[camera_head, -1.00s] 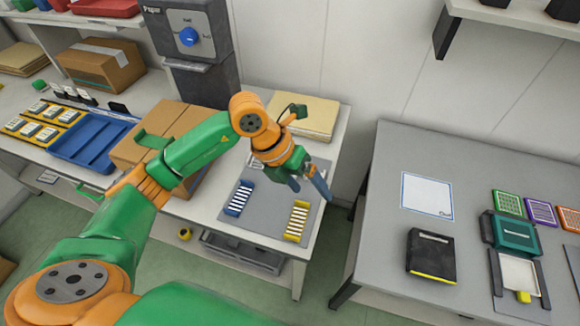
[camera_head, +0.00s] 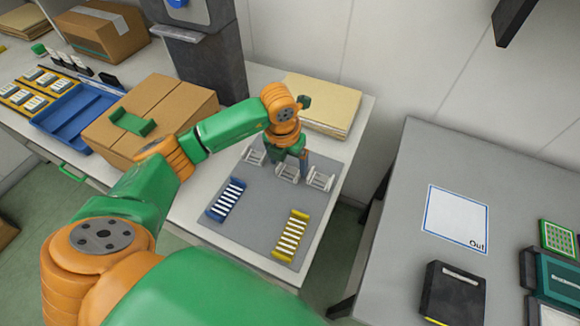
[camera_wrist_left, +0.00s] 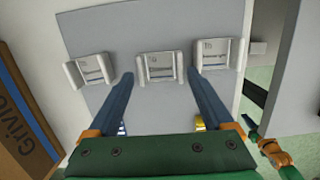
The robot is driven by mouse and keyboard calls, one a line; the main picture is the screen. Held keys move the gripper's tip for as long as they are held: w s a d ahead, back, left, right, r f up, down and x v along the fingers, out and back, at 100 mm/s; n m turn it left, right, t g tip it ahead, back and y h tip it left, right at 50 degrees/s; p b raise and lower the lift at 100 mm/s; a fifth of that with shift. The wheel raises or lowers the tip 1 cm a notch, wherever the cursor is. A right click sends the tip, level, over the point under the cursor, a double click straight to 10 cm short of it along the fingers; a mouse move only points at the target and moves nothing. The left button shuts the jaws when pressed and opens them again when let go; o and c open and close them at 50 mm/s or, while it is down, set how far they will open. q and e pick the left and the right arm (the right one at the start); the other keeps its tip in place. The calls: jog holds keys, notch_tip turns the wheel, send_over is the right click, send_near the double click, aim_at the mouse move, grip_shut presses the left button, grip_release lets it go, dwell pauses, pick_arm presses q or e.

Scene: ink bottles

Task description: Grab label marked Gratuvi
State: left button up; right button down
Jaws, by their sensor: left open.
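Three pale label holders stand in a row on the grey mat (camera_head: 262,220): a left one (camera_head: 254,156), a middle one (camera_head: 287,173) and a right one (camera_head: 320,179). The wrist view shows them as left (camera_wrist_left: 91,71), middle (camera_wrist_left: 160,69) and right (camera_wrist_left: 217,53), each with a small label whose print I cannot read, so I cannot tell which says Gratuvi. My left gripper (camera_head: 293,158) is open above the mat at the middle holder. In the wrist view its fingers (camera_wrist_left: 160,76) lie either side of the middle holder, with nothing gripped. My right gripper is not visible.
A blue rack (camera_head: 226,199) and a yellow rack (camera_head: 290,236) sit on the mat nearer me. A cardboard box (camera_head: 160,105) stands left, and stacked folders (camera_head: 322,104) lie behind. A grey table (camera_head: 395,215) with an "Out" sheet (camera_head: 455,218) is across a gap.

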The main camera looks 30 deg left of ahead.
pick_arm(q)
jog(key=shift+w+f, duration=0.25)
jog(key=shift+f, duration=0.75)
jog(key=c, duration=1)
jog(key=shift+o, duration=0.2)
jog(key=shift+r, duration=0.1)
